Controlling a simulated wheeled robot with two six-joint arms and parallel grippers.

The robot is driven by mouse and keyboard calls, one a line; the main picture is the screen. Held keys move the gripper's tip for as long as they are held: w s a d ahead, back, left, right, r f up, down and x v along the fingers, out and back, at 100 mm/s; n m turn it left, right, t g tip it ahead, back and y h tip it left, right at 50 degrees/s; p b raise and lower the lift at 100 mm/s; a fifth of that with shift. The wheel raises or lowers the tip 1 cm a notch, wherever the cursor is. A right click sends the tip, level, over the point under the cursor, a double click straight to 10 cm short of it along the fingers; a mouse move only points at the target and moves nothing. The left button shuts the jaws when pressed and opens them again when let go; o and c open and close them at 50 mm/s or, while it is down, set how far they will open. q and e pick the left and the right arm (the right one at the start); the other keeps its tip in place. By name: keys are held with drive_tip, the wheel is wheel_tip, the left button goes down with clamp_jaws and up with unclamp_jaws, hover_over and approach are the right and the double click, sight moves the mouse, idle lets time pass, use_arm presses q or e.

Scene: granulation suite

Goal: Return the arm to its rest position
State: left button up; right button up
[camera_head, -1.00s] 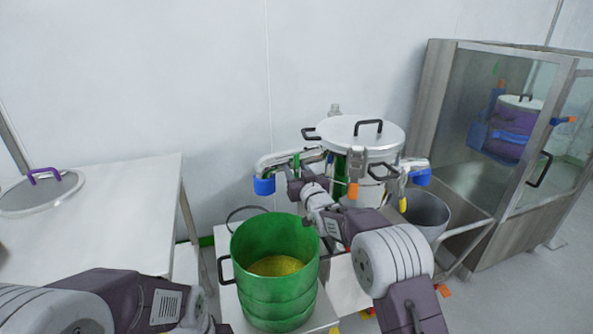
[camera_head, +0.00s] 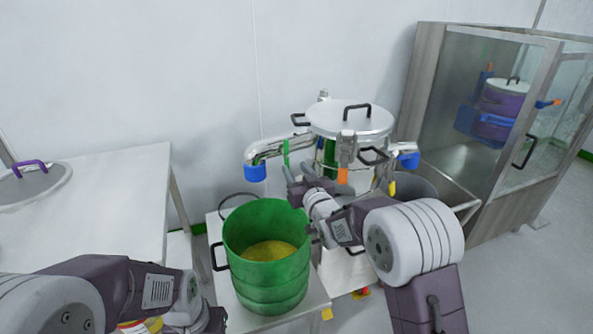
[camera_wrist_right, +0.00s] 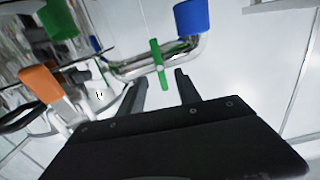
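My right gripper (camera_head: 300,174) is in front of the steel vessel with a lid (camera_head: 350,119), near its pipe with a blue end cap (camera_head: 255,173). In the right wrist view its two fingers (camera_wrist_right: 161,88) stand apart with nothing between them. A green lever (camera_wrist_right: 158,62) on the pipe lies beyond the fingertips, apart from them. My right forearm reaches past the right rim of the green bucket (camera_head: 240,225). My left arm lies along the bottom left; its gripper (camera_head: 212,320) is at the lower edge, cut off, and its fingers cannot be made out.
The green bucket holds yellow material and stands on a small white table (camera_head: 316,300). A grey bin (camera_head: 420,189) is behind my right arm. A white table (camera_head: 110,215) with a purple-handled lid (camera_head: 35,190) is at left. A glazed cabinet (camera_head: 475,170) stands at right.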

drive_tip(key=s+d+r+m+h, duration=0.1)
drive_tip(key=s+d+r+h, duration=0.1)
drive_tip(key=d+r, duration=0.4)
drive_tip(key=s+d+f+m+g+h, duration=0.1)
drive_tip(key=s+d+f+g+h, duration=0.1)
drive_tip(key=s+d+f, duration=0.3)
drive_tip(key=s+d+f+m+g+h, duration=0.1)
drive_tip(key=s+d+f+g, duration=0.1)
drive_tip(key=s+f+g, duration=0.8)
drive_tip(key=s+d+f+m+g, duration=0.15)
drive_tip(key=s+f+g, duration=0.25)
drive_tip(key=s+f, duration=1.15)
drive_tip(key=s+r+p, duration=0.3)
drive_tip(key=r+p, duration=2.2)
drive_tip(key=r, duration=0.4)
drive_tip(key=shift+d+r+n+p, duration=0.2)
drive_tip(key=shift+r+n+p, duration=0.1)
drive_tip(key=shift+n+p, duration=0.15)
